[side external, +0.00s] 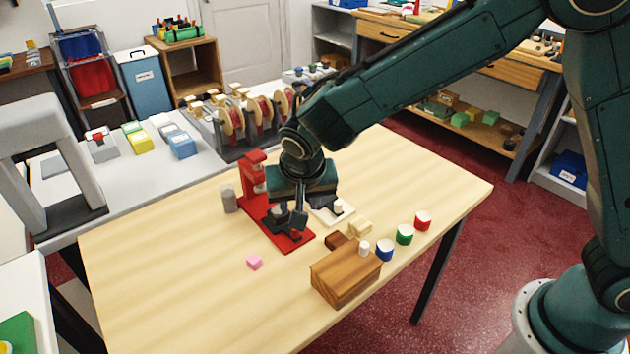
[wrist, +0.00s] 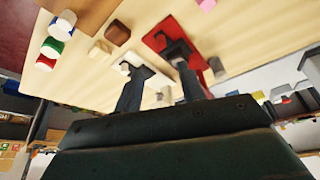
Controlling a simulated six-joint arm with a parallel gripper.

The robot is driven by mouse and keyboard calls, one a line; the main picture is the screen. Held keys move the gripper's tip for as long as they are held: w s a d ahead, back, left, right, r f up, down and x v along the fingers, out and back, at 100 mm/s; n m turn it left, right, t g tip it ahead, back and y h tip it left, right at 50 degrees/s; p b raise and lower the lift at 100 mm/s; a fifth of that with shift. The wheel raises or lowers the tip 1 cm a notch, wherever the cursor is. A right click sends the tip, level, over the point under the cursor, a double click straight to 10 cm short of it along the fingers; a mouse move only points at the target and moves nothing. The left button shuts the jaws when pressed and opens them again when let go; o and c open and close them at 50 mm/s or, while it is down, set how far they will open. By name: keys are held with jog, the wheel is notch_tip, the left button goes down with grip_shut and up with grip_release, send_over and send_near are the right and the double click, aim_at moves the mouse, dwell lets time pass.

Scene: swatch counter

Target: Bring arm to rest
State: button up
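My gripper (side external: 288,222) hangs over the table beside the red stand (side external: 254,172), overlapping its base in the side view. In the wrist view the two dark fingers of my gripper (wrist: 157,62) are spread apart, with nothing clearly held between them. The right finger covers part of the red stand there (wrist: 160,36). A white plate (side external: 343,212) with a small knob lies just right of my gripper. Whether the fingers touch the stand cannot be told.
Wooden box (side external: 345,278), blue (side external: 385,252), green (side external: 404,236) and red (side external: 423,221) cylinders stand right of my gripper. The table's (side external: 150,285) near left is clear. A spool rack (side external: 240,133) stands behind.

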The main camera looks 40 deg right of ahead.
jog(key=s+d+r+n+y, duration=0.1)
jog(key=s+d+r+n, duration=0.1)
jog(key=s+d+r, duration=1)
jog(key=s+d+r+n, duration=0.1)
jog(key=s+d+r, duration=0.1)
jog(key=s+d, duration=0.2)
jog(key=s+d+r+n+t+y, duration=0.1)
jog(key=s+d+r+n, duration=0.1)
jog(key=s, duration=0.8)
jog(key=shift+s+d+t, duration=0.15)
jog(key=shift+d+t, duration=0.15)
jog(key=shift+d, duration=0.55)
dwell(0.5)
